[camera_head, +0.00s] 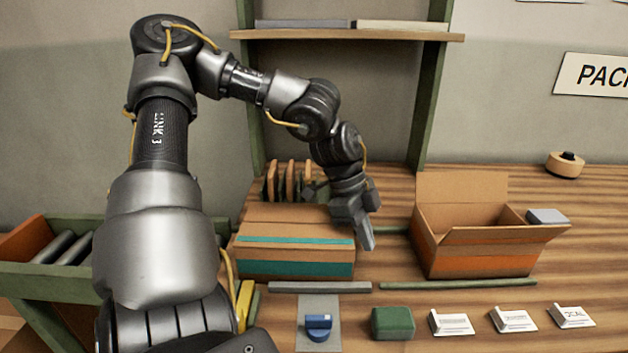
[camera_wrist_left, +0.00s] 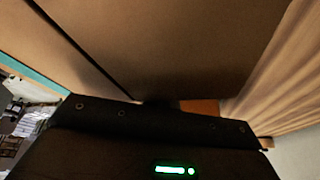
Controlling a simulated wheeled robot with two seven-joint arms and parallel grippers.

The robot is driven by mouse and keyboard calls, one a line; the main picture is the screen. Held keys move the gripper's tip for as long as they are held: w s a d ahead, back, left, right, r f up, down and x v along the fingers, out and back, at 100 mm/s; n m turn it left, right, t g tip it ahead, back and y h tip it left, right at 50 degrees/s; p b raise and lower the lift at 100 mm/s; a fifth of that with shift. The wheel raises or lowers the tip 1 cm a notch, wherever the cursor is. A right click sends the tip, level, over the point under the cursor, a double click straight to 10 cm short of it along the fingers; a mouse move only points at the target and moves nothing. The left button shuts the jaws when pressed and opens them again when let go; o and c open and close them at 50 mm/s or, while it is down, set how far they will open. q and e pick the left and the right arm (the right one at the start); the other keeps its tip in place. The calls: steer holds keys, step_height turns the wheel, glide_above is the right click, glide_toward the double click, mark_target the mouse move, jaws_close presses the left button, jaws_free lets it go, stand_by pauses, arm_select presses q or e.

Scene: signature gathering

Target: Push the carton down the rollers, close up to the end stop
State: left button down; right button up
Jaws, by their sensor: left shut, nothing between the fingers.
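An orange board (camera_head: 28,238) stands at the track's far left end. My left gripper (camera_head: 369,243) is shut and empty, pointing down at the carton's right end; I cannot tell whether it touches. The carton (camera_wrist_left: 190,40) fills most of the left wrist view. My right gripper is out of view.
An open carton (camera_head: 478,262) with an orange stripe stands to the right. A green block (camera_head: 392,323), a blue-handled stamp (camera_head: 318,326) and several white cards (camera_head: 513,320) lie in front. Upright brown discs (camera_head: 289,180) stand behind the carton. A shelf (camera_head: 345,36) hangs above.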

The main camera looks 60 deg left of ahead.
mark_target(304, 220)
arm_select(q)
steer(key=s+a+p, duration=0.2)
steer(key=s, duration=0.1)
steer(key=s+a+p, duration=0.2)
steer(key=s+p, duration=0.1)
steer(key=s+a+p, duration=0.2)
steer(key=s, duration=0.1)
steer(key=shift+a+r+p, duration=0.2)
steer(key=shift+r+p, duration=0.1)
steer(key=s+a, duration=0.1)
steer(key=s+b, duration=0.1)
steer(key=s+a, duration=0.1)
steer(key=shift+s+a+f, duration=0.3)
steer(key=shift+s+f, duration=0.1)
steer(key=shift+s+a+r, duration=0.1)
steer(key=shift+s+a, duration=0.25)
steer(key=shift+s, duration=0.2)
steer(key=shift+s+a+b, duration=0.1)
steer(key=shift+b, duration=0.2)
